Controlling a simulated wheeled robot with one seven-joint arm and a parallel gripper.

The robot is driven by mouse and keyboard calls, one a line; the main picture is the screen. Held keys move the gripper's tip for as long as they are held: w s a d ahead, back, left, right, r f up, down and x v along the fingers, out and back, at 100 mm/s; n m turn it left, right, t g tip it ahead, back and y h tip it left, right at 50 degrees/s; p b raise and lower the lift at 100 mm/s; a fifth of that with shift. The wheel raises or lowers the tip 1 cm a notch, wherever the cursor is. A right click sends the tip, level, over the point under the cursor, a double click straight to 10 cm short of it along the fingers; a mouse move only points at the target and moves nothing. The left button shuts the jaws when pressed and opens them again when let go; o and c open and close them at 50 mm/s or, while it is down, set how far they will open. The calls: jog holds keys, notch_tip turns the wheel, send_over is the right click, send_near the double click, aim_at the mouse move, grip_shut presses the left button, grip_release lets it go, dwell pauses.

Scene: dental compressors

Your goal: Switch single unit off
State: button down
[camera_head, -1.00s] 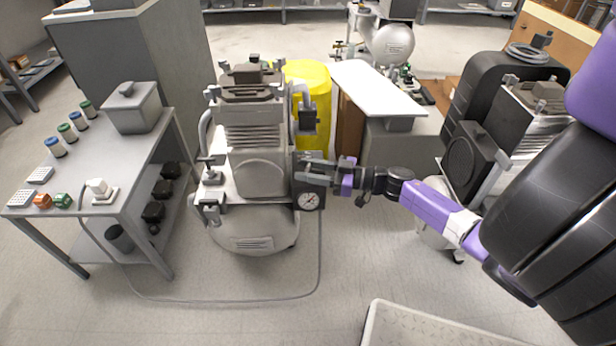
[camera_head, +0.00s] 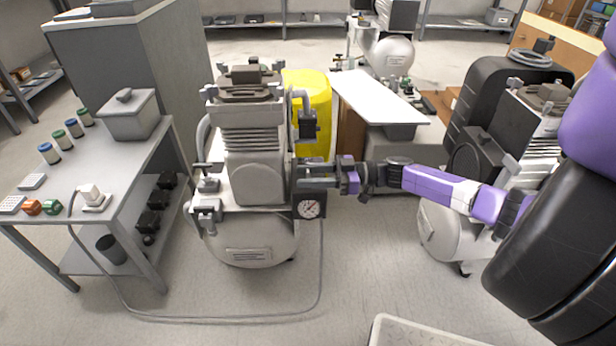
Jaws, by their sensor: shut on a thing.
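The single compressor unit (camera_head: 255,180) stands upright on the floor left of centre, with a grey ribbed head and a silver tank. A pressure gauge (camera_head: 310,209) with a white dial sits on a dark panel at its right side. A dark box (camera_head: 309,128) is mounted higher on the same side. My gripper (camera_head: 312,183) reaches in from the right, at the unit's right side just above the gauge. Its fingers are shut on a small part of the unit there. The fingers hide that part, so I cannot tell its exact shape.
A grey table (camera_head: 130,165) at left holds a lidded box (camera_head: 130,115), bottles and a plugged white socket (camera_head: 93,196). A cable (camera_head: 220,318) loops over the floor. Another compressor (camera_head: 500,150) stands at right. A pale tray (camera_head: 430,332) is at the bottom.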

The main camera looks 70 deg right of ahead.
jog(key=shift+f, duration=0.1)
jog(key=c, duration=0.9)
grip_release()
jog(key=shift+s+d, duration=0.1)
jog(key=shift+s, duration=0.05)
jog(key=p+v, duration=0.1)
jog(key=v, duration=0.6)
jog(key=shift+s+d+p, duration=0.15)
jog(key=shift+s+p, duration=0.15)
